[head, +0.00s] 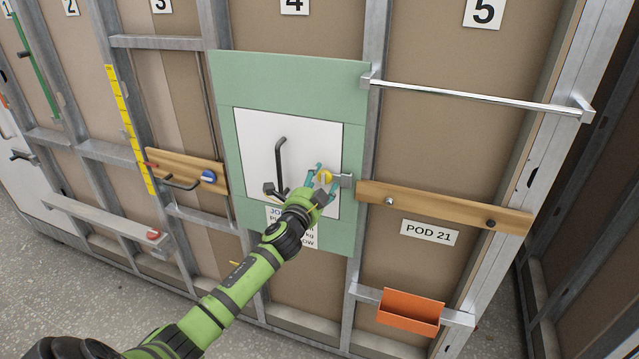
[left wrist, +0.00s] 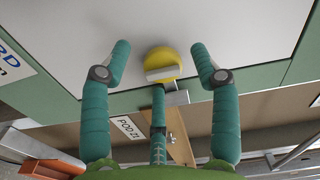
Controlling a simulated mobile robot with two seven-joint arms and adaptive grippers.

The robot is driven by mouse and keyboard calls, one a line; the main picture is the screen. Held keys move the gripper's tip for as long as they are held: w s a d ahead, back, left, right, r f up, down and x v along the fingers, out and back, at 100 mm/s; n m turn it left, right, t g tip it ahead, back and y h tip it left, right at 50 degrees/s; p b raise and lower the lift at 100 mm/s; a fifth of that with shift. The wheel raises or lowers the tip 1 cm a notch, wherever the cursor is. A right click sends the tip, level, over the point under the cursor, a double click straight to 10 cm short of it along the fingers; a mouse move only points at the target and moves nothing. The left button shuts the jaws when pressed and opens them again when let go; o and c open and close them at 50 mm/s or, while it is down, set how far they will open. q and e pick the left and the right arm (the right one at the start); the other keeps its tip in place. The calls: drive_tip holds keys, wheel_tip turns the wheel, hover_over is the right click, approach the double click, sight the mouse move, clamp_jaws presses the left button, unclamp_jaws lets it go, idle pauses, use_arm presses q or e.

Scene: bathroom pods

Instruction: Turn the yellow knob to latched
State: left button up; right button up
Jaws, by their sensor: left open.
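The yellow knob (head: 324,177) sits near the right edge of a white panel (head: 262,140), beside a grey metal latch plate (head: 347,181). The knob (left wrist: 162,64) also shows in the left wrist view, with a pale grip bar across its face. My left gripper (head: 315,178) is open at the knob. In the left wrist view its teal fingers stand to either side of the knob, with visible gaps, and a third finger shows below it. Whether any finger touches the knob cannot be told. My right gripper is not in view.
A black handle (head: 279,165) stands on the white panel left of the knob. A wooden rail (head: 440,207) runs to the right, below a chrome bar (head: 475,96). An orange bin (head: 410,312) hangs lower right. A blue knob (head: 208,176) is on another wooden rail at left.

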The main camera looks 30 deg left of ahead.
use_arm(q)
drive_tip(key=shift+d, duration=0.1)
drive_tip(key=shift+s+d, duration=0.1)
drive_tip(key=shift+s, duration=0.1)
drive_tip(key=v, duration=1.1)
drive_tip(key=shift+s, duration=0.3)
